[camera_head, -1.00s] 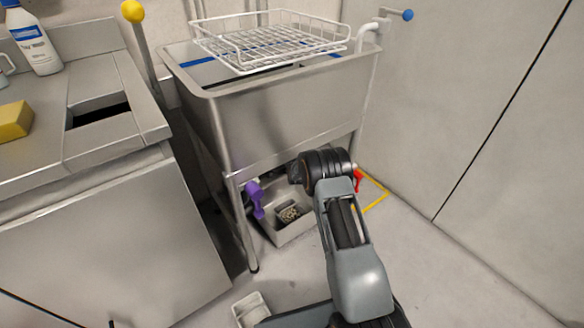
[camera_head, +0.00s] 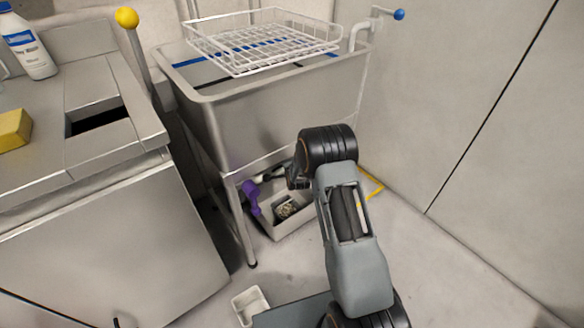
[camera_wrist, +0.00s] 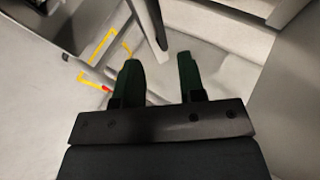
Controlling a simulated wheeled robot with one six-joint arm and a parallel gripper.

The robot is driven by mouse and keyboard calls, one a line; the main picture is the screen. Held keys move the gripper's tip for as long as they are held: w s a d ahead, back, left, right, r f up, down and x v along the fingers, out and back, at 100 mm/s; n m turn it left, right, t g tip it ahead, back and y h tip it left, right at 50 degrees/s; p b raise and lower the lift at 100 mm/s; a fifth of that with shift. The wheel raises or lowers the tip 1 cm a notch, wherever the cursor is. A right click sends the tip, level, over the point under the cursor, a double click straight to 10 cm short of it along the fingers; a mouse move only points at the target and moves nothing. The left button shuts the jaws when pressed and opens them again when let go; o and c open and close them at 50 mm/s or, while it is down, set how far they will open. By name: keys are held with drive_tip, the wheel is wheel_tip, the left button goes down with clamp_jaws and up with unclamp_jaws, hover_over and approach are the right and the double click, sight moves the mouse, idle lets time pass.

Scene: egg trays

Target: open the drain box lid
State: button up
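The drain box (camera_head: 289,228) is a grey box on the floor under the steel sink. A dark square recess with a pale strainer-like piece (camera_head: 287,209) shows in its top; I cannot tell a separate lid. A purple handle (camera_head: 251,197) stands at its left side. My arm covers the box's right part in the head view. My gripper shows in the wrist view (camera_wrist: 158,72) with two dark green fingers apart and nothing seen between them.
The steel sink (camera_head: 262,122) with its legs stands over the box, with a white wire rack (camera_head: 265,48) on top. A steel counter (camera_head: 95,150) is at left. A small white tray (camera_head: 250,303) lies on the floor. Yellow floor tape (camera_head: 371,188) is at right, where floor is clear.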

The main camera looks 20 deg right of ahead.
drive_tip(key=shift+p+v, duration=0.45)
drive_tip(key=shift+v, duration=2.05)
